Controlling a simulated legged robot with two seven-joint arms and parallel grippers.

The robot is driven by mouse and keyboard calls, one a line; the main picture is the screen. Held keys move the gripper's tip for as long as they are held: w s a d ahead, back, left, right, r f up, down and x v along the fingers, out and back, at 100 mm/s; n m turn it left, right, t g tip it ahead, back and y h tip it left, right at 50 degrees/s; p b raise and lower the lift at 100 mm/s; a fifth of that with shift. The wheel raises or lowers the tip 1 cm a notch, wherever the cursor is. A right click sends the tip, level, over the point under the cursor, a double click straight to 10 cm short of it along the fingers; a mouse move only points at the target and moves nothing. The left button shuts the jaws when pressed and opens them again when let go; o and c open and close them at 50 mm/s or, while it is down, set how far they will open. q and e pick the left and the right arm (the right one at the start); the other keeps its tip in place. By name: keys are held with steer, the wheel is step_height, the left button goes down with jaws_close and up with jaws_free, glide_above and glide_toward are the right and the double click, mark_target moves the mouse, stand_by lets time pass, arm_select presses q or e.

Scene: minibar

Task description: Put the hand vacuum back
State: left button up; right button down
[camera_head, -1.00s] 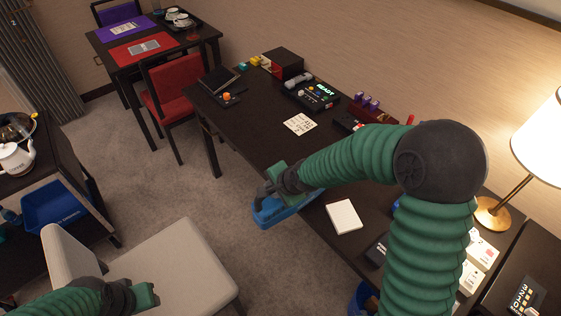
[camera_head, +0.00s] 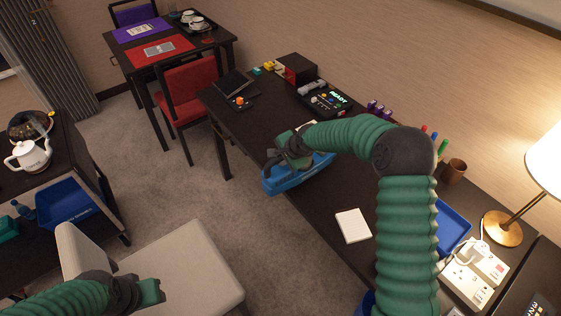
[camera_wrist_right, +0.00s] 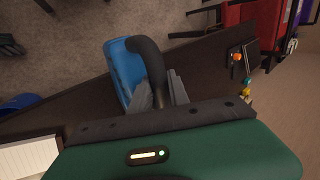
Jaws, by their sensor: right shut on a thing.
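The hand vacuum has a blue body (camera_head: 312,172) and a dark curved handle (camera_wrist_right: 150,62). My right gripper (camera_head: 296,155) is shut on the handle and holds the vacuum at the desk's (camera_head: 316,209) front edge. In the right wrist view, the gripper's grey fingers (camera_wrist_right: 163,92) close around the handle, with the blue body beyond. I cannot tell whether the vacuum touches the desk. My left gripper (camera_head: 152,291) is low at the left, above the pale chair, apart from the vacuum; its fingers do not show clearly.
A white notepad (camera_head: 353,226) lies on the desk beside a blue tray (camera_head: 452,225). A lamp (camera_head: 502,228) and power strip (camera_head: 465,280) stand at the right. A console (camera_head: 323,98) is farther back. A pale chair (camera_head: 183,268) and blue bin (camera_head: 70,202) are at the left.

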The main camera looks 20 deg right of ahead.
steer(key=shift+w+d+f, duration=0.1)
steer(key=shift+w+d, duration=0.15)
steer(key=shift+w, duration=0.35)
step_height(320, 180, down, 3)
steer(key=shift+f, duration=0.15)
steer(key=c, duration=1.3)
jaws_free()
steer(key=shift+s+f, duration=0.1)
steer(key=shift+s, duration=0.1)
steer(key=shift+o, duration=0.2)
steer(key=v, duration=1.2)
steer(key=s+a+f+n+g, duration=0.1)
steer(key=s+a+n+g, duration=0.1)
steer(key=s+n, duration=0.5)
steer(key=s+a+f+n+g+h, duration=0.1)
steer(key=s+a+n, duration=0.3)
steer(key=s, duration=1.6)
steer(key=n+g, duration=0.1)
steer(key=n, duration=0.2)
steer(key=shift+f+n+h, duration=0.3)
steer(key=shift+n, duration=0.1)
